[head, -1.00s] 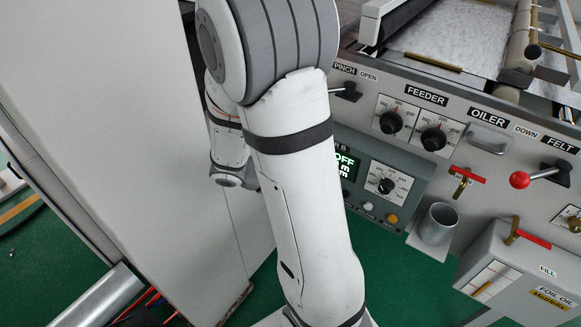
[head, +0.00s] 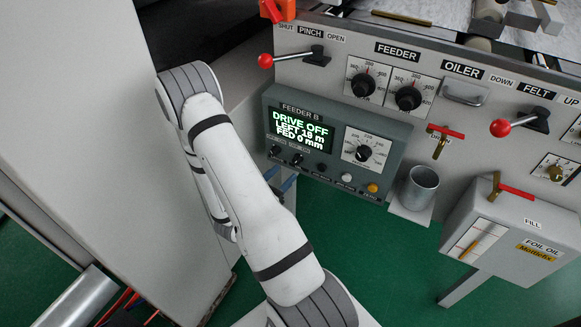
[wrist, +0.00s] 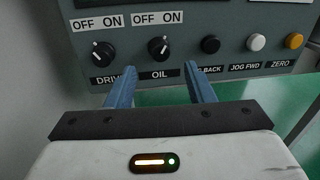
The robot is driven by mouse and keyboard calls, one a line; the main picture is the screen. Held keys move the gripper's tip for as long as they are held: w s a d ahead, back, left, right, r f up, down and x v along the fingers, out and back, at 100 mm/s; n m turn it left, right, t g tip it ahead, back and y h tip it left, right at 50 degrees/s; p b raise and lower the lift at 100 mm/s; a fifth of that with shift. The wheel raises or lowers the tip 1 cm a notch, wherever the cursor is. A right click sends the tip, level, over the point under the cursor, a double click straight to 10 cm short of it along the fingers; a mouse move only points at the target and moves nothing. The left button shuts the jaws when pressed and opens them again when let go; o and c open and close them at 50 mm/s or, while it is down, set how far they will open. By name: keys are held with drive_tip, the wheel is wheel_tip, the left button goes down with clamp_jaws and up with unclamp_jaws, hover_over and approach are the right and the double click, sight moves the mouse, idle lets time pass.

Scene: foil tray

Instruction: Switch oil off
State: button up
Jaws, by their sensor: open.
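The OIL knob (wrist: 159,47) is a black rotary switch on the grey Feeder B panel (head: 385,128), under OFF and ON labels. Its white mark seems to point up and right, toward ON. In the wrist view my gripper (wrist: 156,80) is open and empty, its two blue fingers pointing at the panel. The fingertips lie just below and to either side of the OIL knob, apart from it as far as I can tell. In the head view the gripper (head: 285,185) shows only partly behind my arm, below the small knobs.
The DRIVE knob (wrist: 102,51) is left of OIL, pointing toward OFF; a black button (wrist: 209,44) is to the right. The display (head: 300,130) reads DRIVE OFF. A metal cup (head: 420,188) and foil oil box (head: 520,230) stand to the right. A pale cabinet (head: 80,120) is left.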

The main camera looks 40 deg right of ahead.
sight(295, 163)
drive_tip(key=shift+x, duration=2.75)
